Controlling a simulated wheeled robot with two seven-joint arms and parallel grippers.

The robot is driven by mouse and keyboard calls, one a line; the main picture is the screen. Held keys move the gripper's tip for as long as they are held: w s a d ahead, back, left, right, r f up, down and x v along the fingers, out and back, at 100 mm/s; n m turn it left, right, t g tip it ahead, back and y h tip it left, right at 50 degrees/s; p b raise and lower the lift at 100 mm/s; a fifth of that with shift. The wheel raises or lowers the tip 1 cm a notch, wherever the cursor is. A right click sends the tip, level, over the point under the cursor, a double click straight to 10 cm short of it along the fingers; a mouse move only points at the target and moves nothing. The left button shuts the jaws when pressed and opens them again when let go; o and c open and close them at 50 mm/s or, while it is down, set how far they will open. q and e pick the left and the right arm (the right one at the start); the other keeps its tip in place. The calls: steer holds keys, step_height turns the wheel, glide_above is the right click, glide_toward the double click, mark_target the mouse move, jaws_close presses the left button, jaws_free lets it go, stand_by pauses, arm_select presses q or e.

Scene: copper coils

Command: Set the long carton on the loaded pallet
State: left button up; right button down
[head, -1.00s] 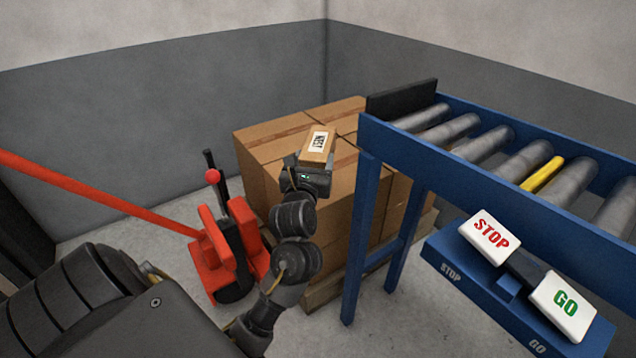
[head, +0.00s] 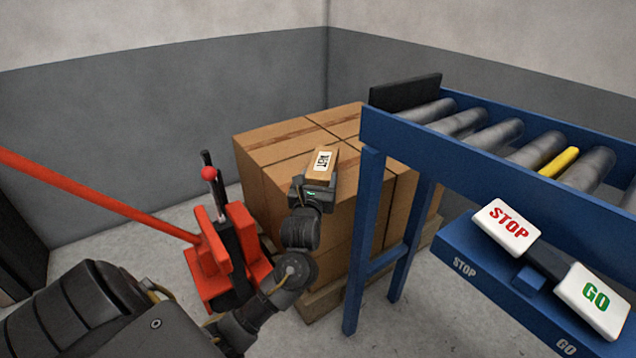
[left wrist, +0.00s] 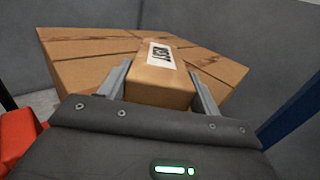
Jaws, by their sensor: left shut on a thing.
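The long carton (head: 320,166) is a small brown box with a white printed label. My left gripper (head: 317,182) is shut on it, and in the left wrist view the two fingers hold the carton (left wrist: 160,85) by its sides. The loaded pallet (head: 318,303) bears a stack of large brown cartons (head: 270,150). The held carton is over the stack's top; I cannot tell whether it touches. The stack's top also shows in the left wrist view (left wrist: 85,70). My right gripper is not in view.
A blue roller conveyor (head: 470,165) stands right of the stack, close to it, with STOP (head: 507,228) and GO (head: 594,297) buttons in front. A red pallet jack (head: 225,255) with a long red handle stands at the left. Grey walls rise behind.

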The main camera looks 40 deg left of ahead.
arm_select(q)
steer(key=shift+r, duration=0.1)
steer(key=shift+f, duration=0.2)
steer(key=o, duration=1.2)
steer(key=shift+r, duration=0.1)
